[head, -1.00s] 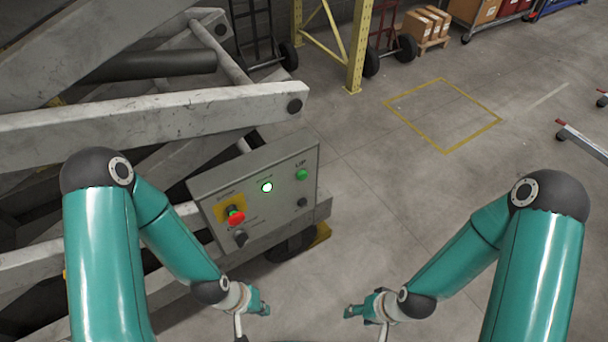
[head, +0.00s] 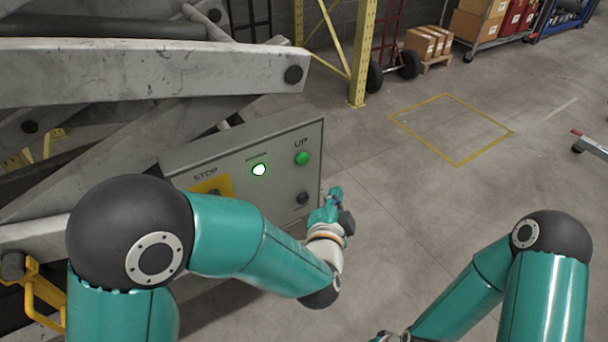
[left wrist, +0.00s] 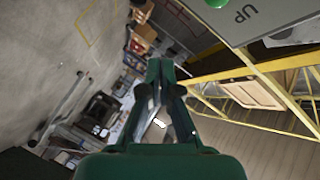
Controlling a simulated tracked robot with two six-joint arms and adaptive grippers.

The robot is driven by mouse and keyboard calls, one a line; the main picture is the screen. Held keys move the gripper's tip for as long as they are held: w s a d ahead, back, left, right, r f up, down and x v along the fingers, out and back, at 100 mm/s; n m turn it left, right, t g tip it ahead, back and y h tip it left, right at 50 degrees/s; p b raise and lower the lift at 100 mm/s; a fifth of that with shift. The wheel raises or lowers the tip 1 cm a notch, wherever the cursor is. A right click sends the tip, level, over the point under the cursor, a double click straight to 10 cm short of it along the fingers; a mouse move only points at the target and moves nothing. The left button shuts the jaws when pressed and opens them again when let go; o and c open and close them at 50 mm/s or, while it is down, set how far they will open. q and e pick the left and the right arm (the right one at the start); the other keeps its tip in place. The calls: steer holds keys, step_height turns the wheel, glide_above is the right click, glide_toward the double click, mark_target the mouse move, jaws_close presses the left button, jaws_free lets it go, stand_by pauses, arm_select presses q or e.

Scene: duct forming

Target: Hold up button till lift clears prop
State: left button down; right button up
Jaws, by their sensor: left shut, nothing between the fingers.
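The green UP button (head: 302,158) is at the upper right of the grey control panel (head: 230,150), by the lift arms (head: 150,85). The button's edge also shows at the top of the left wrist view (left wrist: 215,3), beside the UP lettering. My left gripper (head: 335,197) is just past the panel's right edge, below and right of the button and apart from it. Its fingers (left wrist: 161,66) are shut and empty in the left wrist view. My left arm hides the red stop knob. My right gripper is below the frame. I cannot single out the prop.
A white lamp (head: 259,170) glows on the panel, and a dark knob (head: 302,198) sits under the button. A yellow rack post (head: 362,55) stands behind. A yellow-outlined floor square (head: 450,130) is empty.

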mark_target(309, 160)
arm_select(q)
steer(key=shift+r, duration=0.15)
steer(key=w+a, duration=0.5)
steer(key=w, duration=0.2)
stand_by(0.6)
steer(key=shift+w+a, duration=0.15)
steer(key=shift+a, duration=0.05)
stand_by(1.2)
steer(key=shift+w+a, duration=0.15)
steer(key=shift+w, duration=0.05)
steer(key=shift+w+a, duration=0.35)
steer(key=shift+w, duration=0.15)
stand_by(0.9)
stand_by(1.8)
steer(key=shift+s+d, duration=0.6)
steer(key=shift+s, duration=0.25)
